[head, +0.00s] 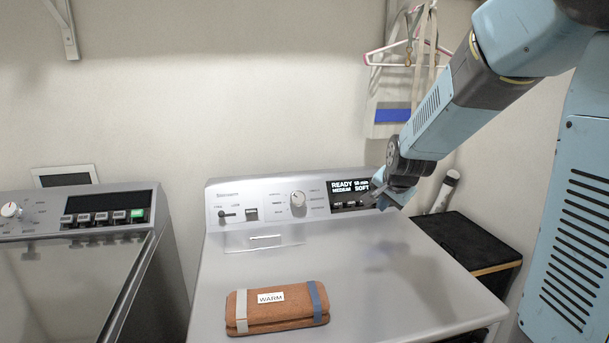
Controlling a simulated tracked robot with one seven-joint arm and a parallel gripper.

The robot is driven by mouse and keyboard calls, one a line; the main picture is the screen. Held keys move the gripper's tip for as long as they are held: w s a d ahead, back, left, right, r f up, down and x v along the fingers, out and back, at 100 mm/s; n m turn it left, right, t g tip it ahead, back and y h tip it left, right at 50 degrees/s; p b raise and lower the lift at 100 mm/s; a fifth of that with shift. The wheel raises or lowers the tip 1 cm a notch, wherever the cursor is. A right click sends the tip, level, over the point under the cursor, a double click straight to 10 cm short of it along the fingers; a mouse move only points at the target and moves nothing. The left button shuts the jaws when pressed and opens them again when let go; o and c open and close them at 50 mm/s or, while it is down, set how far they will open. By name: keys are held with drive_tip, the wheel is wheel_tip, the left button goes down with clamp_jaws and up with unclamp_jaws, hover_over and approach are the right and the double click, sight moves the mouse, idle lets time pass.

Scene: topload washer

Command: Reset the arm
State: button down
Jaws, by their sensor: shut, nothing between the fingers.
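My gripper (381,193) is at the end of my light blue arm, which reaches in from the upper right. It is shut and empty, in front of the right part of the washer's control panel, close to the small buttons under the display (350,194). I cannot tell whether its tips touch the panel. The display reads READY, MEDIUM, SOFT. The grey washer (350,270) has a closed top with a round knob (297,199) on its panel.
A brown bundle with straps and a WARM label (277,307) lies on the washer top. A second machine (80,260) stands at left. A dark-topped stand (468,240) is at right. Hangers (408,50) and a bag (392,108) hang on the wall behind my arm.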

drive_tip(key=s+r+n, duration=0.2)
drive_tip(key=s+n, duration=0.1)
drive_tip(key=s, duration=0.6)
drive_tip(key=s+d+r+n+g, duration=0.1)
drive_tip(key=s+r+n, duration=0.2)
drive_tip(key=s, duration=0.7)
drive_tip(key=s+d+r+n, duration=0.1)
drive_tip(key=s+r+n, duration=0.2)
drive_tip(key=s, duration=0.6)
drive_tip(key=shift+s+d+r+g, duration=0.15)
drive_tip(key=shift+s+r+g, duration=0.1)
drive_tip(key=shift+g, duration=0.15)
